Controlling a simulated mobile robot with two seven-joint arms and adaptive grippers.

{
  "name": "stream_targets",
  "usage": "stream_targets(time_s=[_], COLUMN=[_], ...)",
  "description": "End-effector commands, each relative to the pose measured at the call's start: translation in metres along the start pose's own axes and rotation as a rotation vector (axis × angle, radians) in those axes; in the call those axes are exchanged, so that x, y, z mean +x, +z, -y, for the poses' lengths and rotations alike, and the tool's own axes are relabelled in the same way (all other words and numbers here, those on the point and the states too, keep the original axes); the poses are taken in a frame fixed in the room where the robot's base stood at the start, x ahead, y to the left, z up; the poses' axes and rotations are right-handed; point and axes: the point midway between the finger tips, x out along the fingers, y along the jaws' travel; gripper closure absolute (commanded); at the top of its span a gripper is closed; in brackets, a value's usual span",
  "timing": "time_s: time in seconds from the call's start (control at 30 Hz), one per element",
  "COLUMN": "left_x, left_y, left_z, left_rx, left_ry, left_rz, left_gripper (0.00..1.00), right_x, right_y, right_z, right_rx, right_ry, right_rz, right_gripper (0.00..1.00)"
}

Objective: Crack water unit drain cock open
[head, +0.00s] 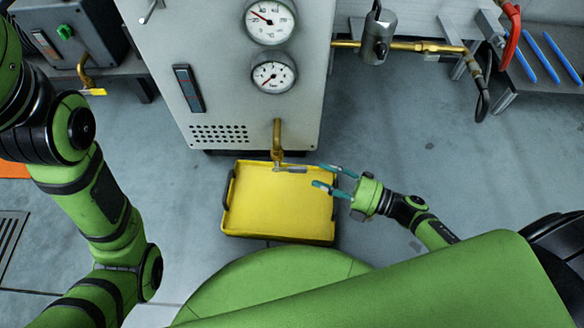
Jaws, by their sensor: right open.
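The grey cabinet (225,60) with two round gauges stands at the top centre. I take it as the water unit. Its brass drain cock (277,140) comes out low on the front and points down. The cock's grey lever (292,169) lies roughly crosswise, pointing right, above the yellow tray's back edge. My right gripper (317,176) is open, its teal fingers pointing left at the lever's free end. I cannot tell whether a fingertip touches the lever. My left arm is at the left; its gripper is out of view.
A yellow tray (275,212) with dark side handles is on the floor under the cock. At upper left a dark box (65,40) has another brass tap (86,72). At upper right are a brass pipe (425,47), a red hose (513,30) and a bench with blue rods (537,58).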

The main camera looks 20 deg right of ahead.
Motion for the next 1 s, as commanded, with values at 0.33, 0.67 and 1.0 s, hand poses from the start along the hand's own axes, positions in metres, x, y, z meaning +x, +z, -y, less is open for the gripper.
stream_targets(time_s=[0.33,0.67,1.0], left_x=[-0.005,-0.007,-0.007], left_y=[-0.009,-0.011,-0.011], left_z=[-0.005,-0.007,-0.007], left_rx=[-0.003,-0.005,-0.005], left_ry=[0.003,0.002,0.002], left_rz=[-0.022,-0.023,-0.023], left_gripper=[0.35,0.35,0.35], right_x=[0.050,0.070,0.069], right_y=[0.000,0.000,0.001], right_z=[0.001,-0.002,-0.002], right_rx=[-0.003,0.000,0.001], right_ry=[0.005,0.003,0.001], right_rz=[-0.002,0.000,0.003], right_gripper=[0.55,0.55,1.00])
